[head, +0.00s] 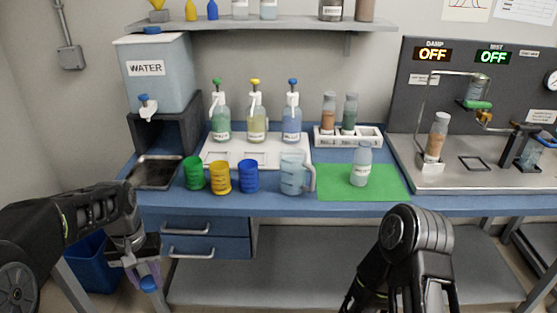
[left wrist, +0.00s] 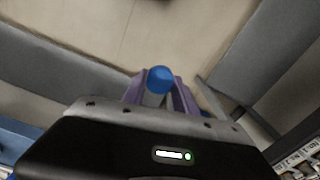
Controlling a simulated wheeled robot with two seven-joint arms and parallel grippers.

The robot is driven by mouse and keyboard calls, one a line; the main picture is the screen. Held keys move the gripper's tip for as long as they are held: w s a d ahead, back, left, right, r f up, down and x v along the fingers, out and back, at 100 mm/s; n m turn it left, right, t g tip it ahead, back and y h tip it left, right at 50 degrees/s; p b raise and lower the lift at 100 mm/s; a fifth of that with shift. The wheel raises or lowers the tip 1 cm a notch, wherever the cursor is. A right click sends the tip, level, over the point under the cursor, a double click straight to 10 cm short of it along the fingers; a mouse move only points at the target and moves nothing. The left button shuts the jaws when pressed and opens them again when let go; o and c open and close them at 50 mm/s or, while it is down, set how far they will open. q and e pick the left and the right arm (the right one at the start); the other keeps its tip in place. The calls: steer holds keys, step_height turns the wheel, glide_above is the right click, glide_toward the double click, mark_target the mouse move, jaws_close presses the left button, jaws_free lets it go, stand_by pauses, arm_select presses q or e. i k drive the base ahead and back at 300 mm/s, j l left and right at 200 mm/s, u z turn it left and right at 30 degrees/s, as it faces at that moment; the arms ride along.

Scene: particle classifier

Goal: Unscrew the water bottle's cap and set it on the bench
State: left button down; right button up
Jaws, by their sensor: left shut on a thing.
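My left gripper (head: 147,272) is shut on a small blue cap (head: 149,284), held between its purple fingertips. The cap also shows at the fingertips in the left wrist view (left wrist: 160,79). In the head view the gripper is in front of the bench and looks lower than its top. The water bottle (head: 361,168), pale and labelled, stands upright on the green mat (head: 333,184); no blue cap shows on its top. The bench (head: 290,208) has a blue top. My right arm comes in at lower right; its gripper is out of view.
Green (head: 194,175), yellow (head: 220,178) and blue cups (head: 248,177) and a clear jug (head: 292,174) stand along the bench front. A metal tray (head: 155,172) lies at the left. A blue bin (head: 92,262) is on the floor. The mat has bare space around the bottle.

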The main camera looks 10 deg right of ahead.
mark_target(363, 155)
steer(key=i+l+z, duration=0.2)
steer(key=l+z, duration=0.25)
steer(key=i+l+z, duration=0.25)
steer(key=z, duration=0.2)
